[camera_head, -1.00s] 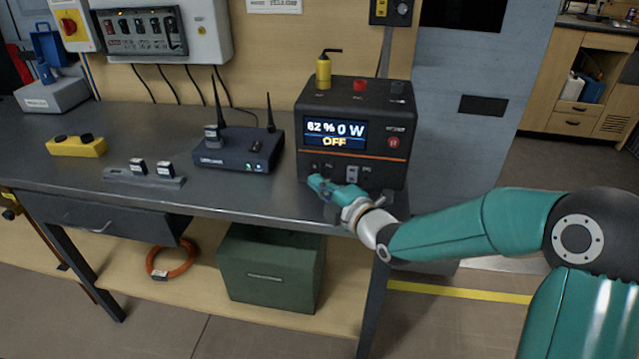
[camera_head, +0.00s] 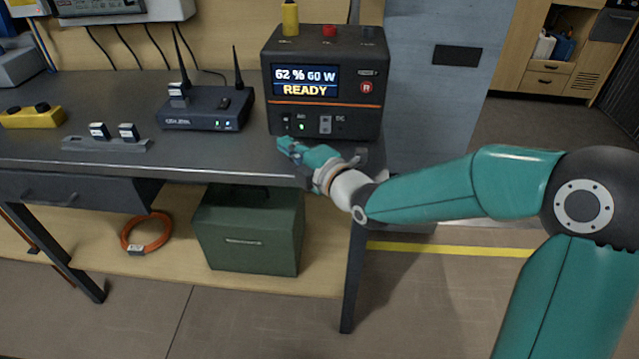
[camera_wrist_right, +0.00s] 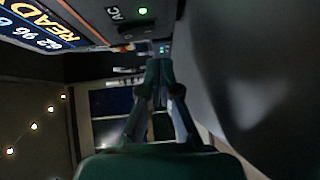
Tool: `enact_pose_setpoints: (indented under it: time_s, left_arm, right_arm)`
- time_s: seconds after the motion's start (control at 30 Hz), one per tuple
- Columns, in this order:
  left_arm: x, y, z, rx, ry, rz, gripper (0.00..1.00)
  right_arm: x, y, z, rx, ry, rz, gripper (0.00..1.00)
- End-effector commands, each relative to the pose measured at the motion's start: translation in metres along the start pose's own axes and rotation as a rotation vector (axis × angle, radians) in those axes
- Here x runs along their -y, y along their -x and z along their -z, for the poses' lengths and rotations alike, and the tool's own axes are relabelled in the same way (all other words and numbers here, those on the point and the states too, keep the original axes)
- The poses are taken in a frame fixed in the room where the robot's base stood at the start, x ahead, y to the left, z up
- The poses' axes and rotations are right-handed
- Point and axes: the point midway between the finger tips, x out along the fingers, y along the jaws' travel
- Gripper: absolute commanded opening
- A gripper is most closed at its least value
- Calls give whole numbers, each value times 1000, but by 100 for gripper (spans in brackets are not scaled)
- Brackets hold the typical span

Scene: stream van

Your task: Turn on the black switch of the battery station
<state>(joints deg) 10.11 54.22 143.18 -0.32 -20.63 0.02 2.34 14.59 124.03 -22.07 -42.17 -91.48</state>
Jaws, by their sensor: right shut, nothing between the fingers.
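The black battery station (camera_head: 325,90) stands on the dark workbench, its screen (camera_head: 305,82) reading "62 % 60 W READY". The small black switch (camera_head: 286,124) is at the lower left of its front panel, beside a lit green light (camera_head: 302,127) and the AC label. My right gripper (camera_head: 284,143) is shut and empty, just in front of and below the switch, apart from the panel. In the right wrist view the gripper (camera_wrist_right: 158,70) points along the panel, with the green light (camera_wrist_right: 143,11) and part of the screen (camera_wrist_right: 50,22) near the top. My left gripper is not in view.
A router (camera_head: 205,107) with two antennas stands left of the station. A grey holder (camera_head: 105,144) with two small blocks and a yellow box (camera_head: 32,115) are further left. A green case (camera_head: 248,228) and orange cable (camera_head: 146,232) are below the bench.

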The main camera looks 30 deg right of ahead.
Motion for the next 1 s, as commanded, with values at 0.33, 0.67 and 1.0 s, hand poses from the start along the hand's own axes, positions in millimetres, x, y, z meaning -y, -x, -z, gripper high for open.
enact_pose_setpoints:
  time_s: [0.33,0.67,1.0]
  left_arm:
    - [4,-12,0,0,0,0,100]
    - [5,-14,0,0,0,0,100]
    - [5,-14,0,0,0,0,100]
  right_arm:
    - [13,70,5,1,1,0,0]
    - [18,102,6,-2,1,0,0]
    - [18,102,7,-5,1,0,0]
